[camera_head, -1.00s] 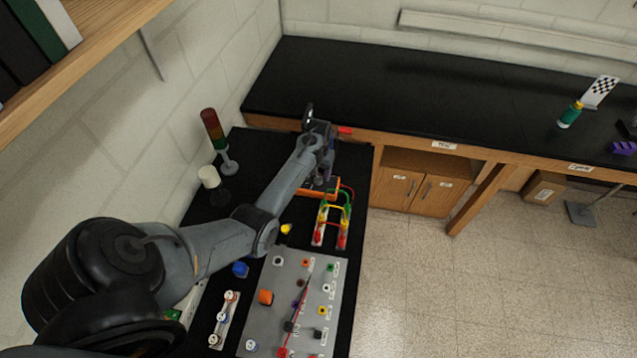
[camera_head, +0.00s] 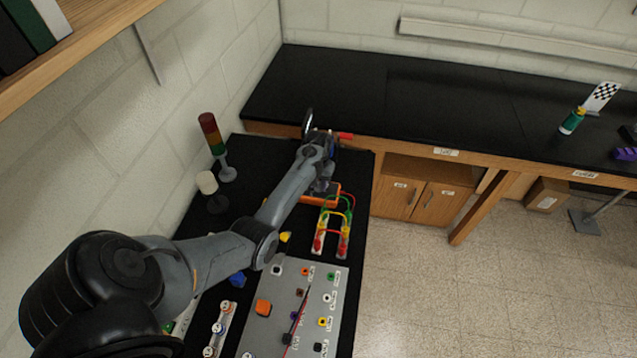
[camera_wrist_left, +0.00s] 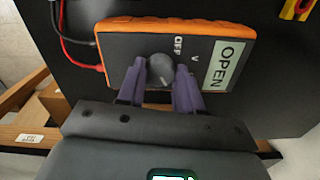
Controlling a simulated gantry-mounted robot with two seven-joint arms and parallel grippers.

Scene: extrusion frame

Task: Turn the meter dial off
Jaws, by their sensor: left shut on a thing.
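The meter is an orange-edged box with a dark face, and it fills the top of the left wrist view (camera_wrist_left: 125,47). In the head view only part of its orange body (camera_head: 322,203) shows beside my wrist. Its round grey dial (camera_wrist_left: 160,69) sits between the two purple fingers of my left gripper (camera_wrist_left: 161,82), which is shut on it. "OFF" and "V" are printed beyond the dial, and an "OPEN" label (camera_wrist_left: 223,66) is at the right. I cannot tell which mark the dial points to. My right gripper is not in view.
Red and black leads (camera_wrist_left: 78,40) run from the meter's left side. In the head view, a strip with coloured wires (camera_head: 333,232), a grey socket panel (camera_head: 275,335), a signal tower (camera_head: 213,137) and a white-topped stand (camera_head: 208,183) share the black table.

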